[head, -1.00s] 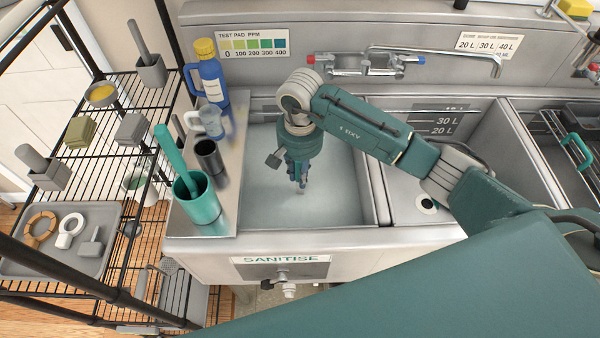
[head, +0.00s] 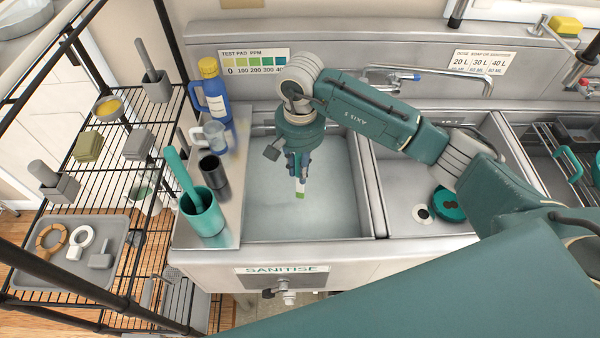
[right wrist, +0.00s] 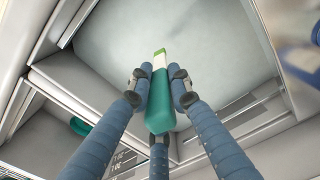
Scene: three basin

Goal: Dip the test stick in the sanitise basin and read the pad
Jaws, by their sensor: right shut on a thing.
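My right gripper (head: 299,168) is shut on the test stick (head: 300,188), which hangs tip-down over the sanitise basin (head: 262,222). In the right wrist view, the gripper's fingers (right wrist: 160,82) close around the stick's teal handle (right wrist: 160,108). A white band and a green pad (right wrist: 159,51) stick out past the fingers. The pad looks clear of the pale liquid (head: 330,200), though its exact height is hard to tell. The test pad colour chart (head: 254,63) on the back wall runs from yellow at 0 to dark blue at 400. My left gripper is out of view.
A wire rack (head: 150,195) is farther left. The middle basin (head: 410,222) holds a teal round thing (head: 448,204).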

